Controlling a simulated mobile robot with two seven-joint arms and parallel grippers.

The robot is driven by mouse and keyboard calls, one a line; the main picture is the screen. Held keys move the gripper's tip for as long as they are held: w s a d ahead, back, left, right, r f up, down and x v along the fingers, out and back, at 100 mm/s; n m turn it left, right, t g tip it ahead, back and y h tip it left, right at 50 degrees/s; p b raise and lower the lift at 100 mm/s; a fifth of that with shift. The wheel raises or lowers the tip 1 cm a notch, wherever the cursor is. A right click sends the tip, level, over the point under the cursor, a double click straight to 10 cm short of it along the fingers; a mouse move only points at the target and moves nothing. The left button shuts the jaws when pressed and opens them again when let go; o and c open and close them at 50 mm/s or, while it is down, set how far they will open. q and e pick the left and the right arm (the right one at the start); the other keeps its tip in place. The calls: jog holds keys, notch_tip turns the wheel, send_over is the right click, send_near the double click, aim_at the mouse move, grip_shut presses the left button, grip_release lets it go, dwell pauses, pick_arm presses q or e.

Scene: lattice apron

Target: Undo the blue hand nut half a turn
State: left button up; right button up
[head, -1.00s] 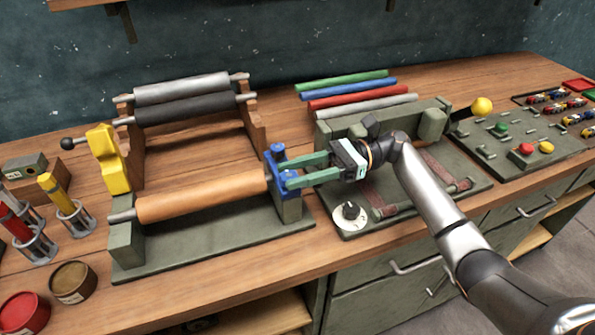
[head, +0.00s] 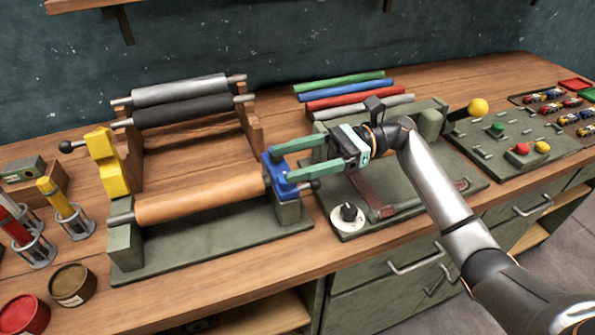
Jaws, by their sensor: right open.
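The blue hand nut (head: 270,176) sits at the right end of the tan roller (head: 200,197), above an olive end block. My right gripper (head: 281,165) has its two green fingers spread at the nut, one at its upper side and one at its lower right. The fingers are open, and I cannot tell whether either touches the nut. They hide part of it. A dark rod end (head: 315,184) sticks out to the right below the lower finger. My left gripper is not in view.
Grey and black rollers (head: 180,91) lie on a wooden rack behind. An olive fixture with a white dial (head: 348,217) is close on the right, below my arm. Tins (head: 72,285) stand at front left.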

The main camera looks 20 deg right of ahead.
jog(key=s+a+r, duration=0.3)
jog(key=s+r, duration=0.5)
jog(key=s, duration=0.4)
jog(key=shift+a, duration=0.3)
